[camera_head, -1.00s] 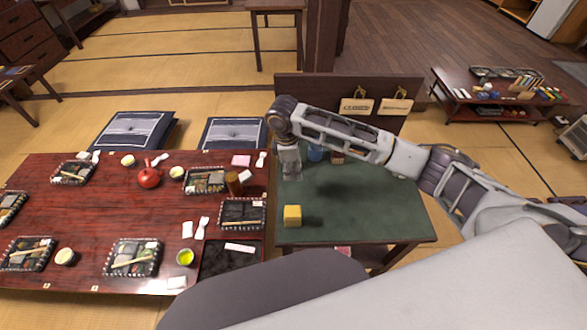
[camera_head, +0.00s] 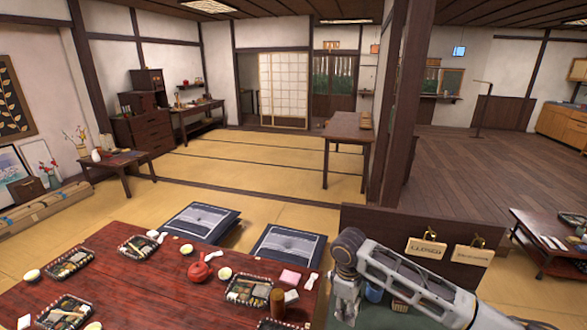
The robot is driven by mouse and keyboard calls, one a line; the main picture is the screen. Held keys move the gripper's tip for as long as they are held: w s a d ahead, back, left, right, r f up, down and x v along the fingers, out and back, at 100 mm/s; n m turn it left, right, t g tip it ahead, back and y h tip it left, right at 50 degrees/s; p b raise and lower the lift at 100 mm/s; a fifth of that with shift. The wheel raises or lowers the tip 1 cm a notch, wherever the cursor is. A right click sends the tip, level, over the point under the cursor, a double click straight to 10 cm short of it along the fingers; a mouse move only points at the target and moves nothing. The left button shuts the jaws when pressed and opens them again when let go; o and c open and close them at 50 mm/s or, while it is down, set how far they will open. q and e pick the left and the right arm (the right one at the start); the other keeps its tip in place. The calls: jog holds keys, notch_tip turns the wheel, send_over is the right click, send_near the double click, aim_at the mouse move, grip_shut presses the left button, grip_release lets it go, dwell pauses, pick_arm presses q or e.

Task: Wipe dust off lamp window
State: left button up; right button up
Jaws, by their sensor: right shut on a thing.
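My right gripper (camera_head: 345,312) points down over the green-topped table at the lower right. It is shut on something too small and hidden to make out. My right arm comes in from the lower right corner. A small hanging lamp with a pale blue face (camera_head: 459,50) shows far off at the upper right, and a small orange one (camera_head: 375,49) hangs left of it. I cannot tell which is the lamp of the task, and no dust can be seen from here. My left gripper is not in view.
A blue cup (camera_head: 374,292) stands just right of the gripper. A dark board with hanging signs (camera_head: 426,248) rises behind the arm. A red lunch table (camera_head: 150,268) with several trays lies left. A wooden post (camera_head: 404,100) stands beyond; tatami and wood floor are open.

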jog(key=shift+s+m, duration=0.1)
jog(key=shift+m, duration=1.1)
jog(key=shift+r+m, duration=0.3)
jog(key=shift+m, duration=0.5)
jog(key=m, duration=0.1)
jog(key=r+m, duration=0.1)
jog(key=shift+w+d+r+m+y, duration=0.1)
jog(key=shift+w+r+m+y, duration=0.2)
jog(key=shift+w, duration=0.05)
jog(key=m, duration=0.1)
jog(key=r, duration=0.1)
jog(key=d+m, duration=0.1)
jog(key=shift+w+r+m+g, duration=0.25)
jog(key=shift+r+m+g, duration=0.05)
jog(key=shift+r, duration=0.05)
jog(key=s+d+f+m, duration=0.2)
jog(key=s+d+f, duration=0.2)
jog(key=shift+d+f+y, duration=0.3)
jog(key=shift+d+f, duration=0.05)
jog(key=shift+f, duration=0.05)
